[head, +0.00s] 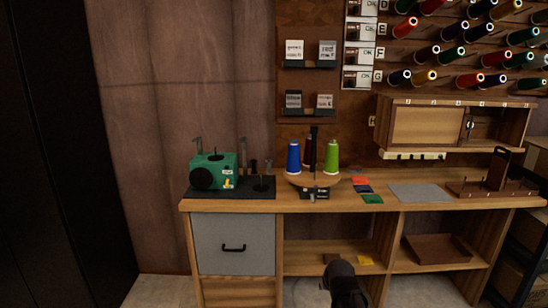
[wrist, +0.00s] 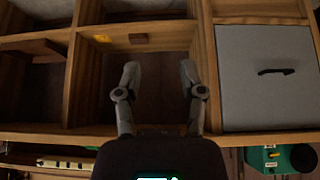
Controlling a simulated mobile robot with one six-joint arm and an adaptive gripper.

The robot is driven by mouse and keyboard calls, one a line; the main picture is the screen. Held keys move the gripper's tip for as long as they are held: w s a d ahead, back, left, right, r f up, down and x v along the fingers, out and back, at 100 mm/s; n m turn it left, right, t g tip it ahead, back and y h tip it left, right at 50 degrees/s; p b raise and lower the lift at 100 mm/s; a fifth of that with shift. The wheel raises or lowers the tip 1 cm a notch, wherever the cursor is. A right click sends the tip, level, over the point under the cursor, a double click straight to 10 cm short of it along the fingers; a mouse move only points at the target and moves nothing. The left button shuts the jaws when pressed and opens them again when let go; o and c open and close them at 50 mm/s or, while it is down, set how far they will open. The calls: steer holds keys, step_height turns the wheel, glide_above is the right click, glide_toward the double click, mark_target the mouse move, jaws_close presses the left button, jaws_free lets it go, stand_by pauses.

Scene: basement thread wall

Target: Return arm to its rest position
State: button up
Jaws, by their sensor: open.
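My gripper (wrist: 158,75) shows in the wrist view with its two fingers apart and nothing between them. It faces the open shelf compartment (wrist: 205,75) under the workbench, beside the grey drawer front (wrist: 268,95). The wrist view looks upside down compared with the head view. In the head view a dark part of my arm (head: 343,280) rises at the bottom edge, in front of the lower shelf; the fingers cannot be made out there.
The workbench (head: 420,203) carries a green machine (head: 212,171), a round stand with blue (head: 293,157) and green (head: 332,156) spools, and a grey mat (head: 420,193). A small cabinet (head: 428,126) hangs above. A wooden tray (head: 437,248) and a yellow piece (head: 365,260) lie below.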

steer(key=shift+s+f+g+p, duration=0.75)
steer(key=shift+s+g, duration=2.55)
steer(key=shift+s, duration=3.8)
step_height(320, 180, up, 28)
steer(key=p, duration=2.7)
steer(key=shift+f+p, duration=0.15)
steer(key=shift+p, duration=0.15)
steer(key=shift+a, duration=0.1)
steer(key=t+p, duration=0.1)
steer(key=t, duration=0.4)
glide_toward(313, 199)
steer(key=w+v, duration=0.1)
steer(key=v, duration=0.4)
steer(key=shift+s+d, duration=0.15)
steer(key=shift+d, duration=0.05)
steer(key=shift+g, duration=0.3)
steer(key=b+x, duration=1.2)
steer(key=x, duration=0.1)
steer(key=shift+a+f+b, duration=0.2)
steer(key=shift+b, duration=0.15)
